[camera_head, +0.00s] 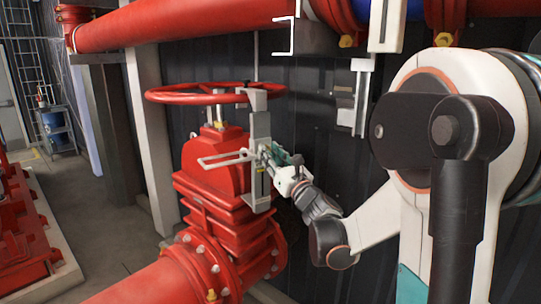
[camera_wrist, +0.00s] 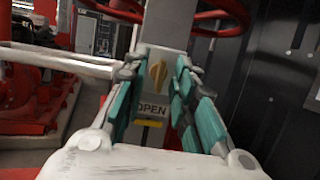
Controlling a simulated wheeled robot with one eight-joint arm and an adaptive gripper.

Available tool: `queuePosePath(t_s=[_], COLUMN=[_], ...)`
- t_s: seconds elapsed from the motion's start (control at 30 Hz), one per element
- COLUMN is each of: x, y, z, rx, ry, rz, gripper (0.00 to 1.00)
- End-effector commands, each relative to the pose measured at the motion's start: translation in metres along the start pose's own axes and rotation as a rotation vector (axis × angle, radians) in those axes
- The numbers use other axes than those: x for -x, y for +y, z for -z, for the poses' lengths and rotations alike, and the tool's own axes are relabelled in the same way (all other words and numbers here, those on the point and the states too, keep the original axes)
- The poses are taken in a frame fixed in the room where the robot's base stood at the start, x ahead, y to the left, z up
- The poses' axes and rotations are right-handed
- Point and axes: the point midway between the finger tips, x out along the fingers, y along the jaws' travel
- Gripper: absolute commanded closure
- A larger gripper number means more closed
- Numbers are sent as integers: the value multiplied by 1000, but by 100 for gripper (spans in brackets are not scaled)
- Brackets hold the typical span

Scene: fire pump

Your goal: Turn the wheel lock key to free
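The wheel lock is a grey upright bracket (camera_head: 261,130) beside the red valve body, clamped at the rim of the red handwheel (camera_head: 190,95). In the wrist view its grey plate (camera_wrist: 166,25) carries a small brass-coloured key (camera_wrist: 157,77), seen nearly upright. An "OPEN" label (camera_wrist: 151,107) sits below the key, with a yellow strip under it. My gripper (camera_wrist: 160,68) is open, its teal-padded fingers on either side of the key with visible gaps. In the head view my gripper (camera_head: 268,158) is at the bracket's right side, and the key is hidden.
A light grey bar (camera_head: 223,160) sticks out left from the bracket. The red valve body (camera_head: 215,160) and pipe (camera_head: 170,285) stand below and left. A dark panelled wall (camera_head: 320,130) is behind. Floor at left is partly clear.

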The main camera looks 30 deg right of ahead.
Motion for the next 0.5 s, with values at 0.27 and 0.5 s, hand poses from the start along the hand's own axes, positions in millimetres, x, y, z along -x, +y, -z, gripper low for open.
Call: queuePosePath(t_s=[0.27, 0.5], x=[39, 87], y=[-1, -1], z=[0, 0], rx=[1, 1], ry=[0, 0], rz=[3, 3], gripper=[75, 75])
